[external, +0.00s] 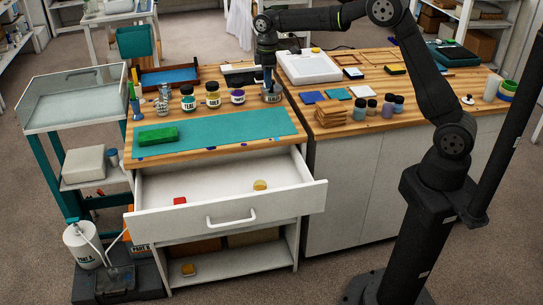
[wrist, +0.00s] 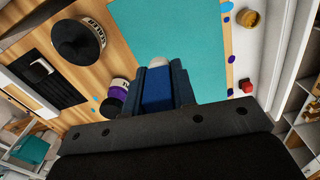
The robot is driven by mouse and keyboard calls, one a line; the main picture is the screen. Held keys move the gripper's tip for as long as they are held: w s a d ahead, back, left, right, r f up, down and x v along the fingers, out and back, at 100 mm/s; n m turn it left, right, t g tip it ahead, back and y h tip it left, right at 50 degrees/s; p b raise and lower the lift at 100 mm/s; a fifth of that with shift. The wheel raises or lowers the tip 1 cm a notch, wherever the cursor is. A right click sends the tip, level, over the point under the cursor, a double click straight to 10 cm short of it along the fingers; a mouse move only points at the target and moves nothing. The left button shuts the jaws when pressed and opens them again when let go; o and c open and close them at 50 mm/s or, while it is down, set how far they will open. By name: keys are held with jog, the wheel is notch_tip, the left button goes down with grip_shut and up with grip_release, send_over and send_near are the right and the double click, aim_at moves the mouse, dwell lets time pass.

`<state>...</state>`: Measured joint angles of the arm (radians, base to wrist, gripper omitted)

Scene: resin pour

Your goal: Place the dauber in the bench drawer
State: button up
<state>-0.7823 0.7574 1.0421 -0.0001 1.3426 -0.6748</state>
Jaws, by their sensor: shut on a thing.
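My gripper (external: 268,82) is above the right end of the bench top, close over a grey labelled container (external: 272,97). In the wrist view my gripper (wrist: 158,88) is shut on a blue piece with a pale rounded tip, which appears to be the dauber (wrist: 157,90); the fingers hide much of it. The bench drawer (external: 220,191) is pulled open below the teal mat. A red block (external: 179,200) and a small yellow piece (external: 260,185) lie in it, with bare floor between them. The drawer also shows at the right of the wrist view (wrist: 268,55).
The teal mat (external: 220,133) covers the bench front, with a green block (external: 157,136) on its left. Several jars, including a purple-labelled one (external: 237,96), stand behind it. Blue tiles and small bottles (external: 388,107) are on the right-hand bench.

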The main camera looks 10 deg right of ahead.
jog(key=r, duration=0.2)
jog(key=shift+s+a+r, duration=0.25)
jog(key=shift+a+r, duration=0.05)
jog(key=shift+r, duration=0.05)
jog(key=s+a, duration=0.8)
jog(key=a, duration=0.1)
jog(key=n, duration=0.1)
send_over(230, 194)
jog(key=s, duration=0.3)
jog(key=f, duration=2.1)
jog(key=s+f, duration=0.1)
jog(key=f, duration=0.9)
jog(key=shift+a+f, duration=0.15)
jog(key=shift+a, duration=0.05)
jog(key=shift+f, duration=0.1)
jog(key=o, duration=1)
jog(key=shift+c, duration=0.2)
notch_tip(230, 194, up, 12)
